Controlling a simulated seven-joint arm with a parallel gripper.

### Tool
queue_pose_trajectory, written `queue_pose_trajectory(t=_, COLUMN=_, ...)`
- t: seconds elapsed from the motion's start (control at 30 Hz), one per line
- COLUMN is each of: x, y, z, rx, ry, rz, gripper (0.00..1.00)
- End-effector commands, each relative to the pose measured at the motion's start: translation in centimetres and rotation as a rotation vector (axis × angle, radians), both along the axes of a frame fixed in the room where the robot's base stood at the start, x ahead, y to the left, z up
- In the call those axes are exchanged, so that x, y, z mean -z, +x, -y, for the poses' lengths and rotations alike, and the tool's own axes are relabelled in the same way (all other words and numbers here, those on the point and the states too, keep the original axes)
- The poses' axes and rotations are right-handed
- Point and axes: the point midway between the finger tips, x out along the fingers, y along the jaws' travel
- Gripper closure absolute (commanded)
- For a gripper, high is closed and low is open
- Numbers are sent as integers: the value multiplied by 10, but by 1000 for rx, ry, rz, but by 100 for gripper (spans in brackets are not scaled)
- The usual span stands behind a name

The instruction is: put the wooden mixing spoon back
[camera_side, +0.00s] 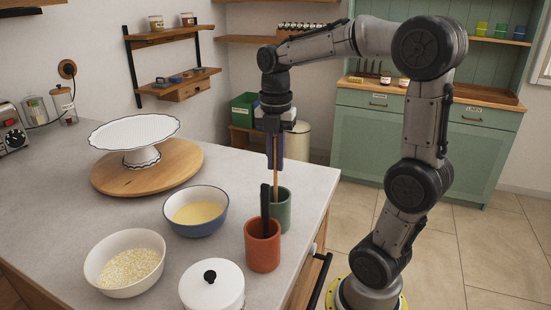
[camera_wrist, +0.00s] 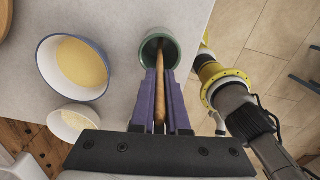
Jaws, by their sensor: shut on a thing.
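The wooden mixing spoon shows as a thin brown shaft (camera_side: 275,180) below my gripper (camera_side: 275,166). My gripper's purple fingers are shut on it, and it hangs nearly upright. Its lower end is inside the mouth of the green crock (camera_side: 283,216), near the counter's right edge. In the wrist view the spoon (camera_wrist: 160,95) runs between the fingers into the green crock (camera_wrist: 148,62). Its lower tip is hidden, and I cannot tell whether it touches the bottom.
A terracotta crock (camera_side: 262,252) with a black utensil (camera_side: 265,203) stands just in front of the green crock. A blue bowl (camera_side: 178,226), a white bowl (camera_side: 103,284) and a lidded white pot (camera_side: 206,294) are nearby. A cake stand (camera_side: 143,159) sits farther back.

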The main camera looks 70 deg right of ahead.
Motion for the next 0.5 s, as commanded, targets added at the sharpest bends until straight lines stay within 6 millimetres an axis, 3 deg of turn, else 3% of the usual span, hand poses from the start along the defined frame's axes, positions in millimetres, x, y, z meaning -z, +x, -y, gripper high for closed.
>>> queue_pose_trajectory(t=0.27, x=2, y=0, z=0, rx=0, ry=0, rz=-1, gripper=100)
queue_pose_trajectory(t=0.3, x=3, y=0, z=0, rx=0, ry=1, rz=-1, gripper=85)
queue_pose_trajectory(t=0.47, x=2, y=0, z=0, rx=0, ry=0, rz=0, gripper=57)
queue_pose_trajectory(t=0.5, x=2, y=0, z=0, rx=0, ry=0, rz=0, gripper=57)
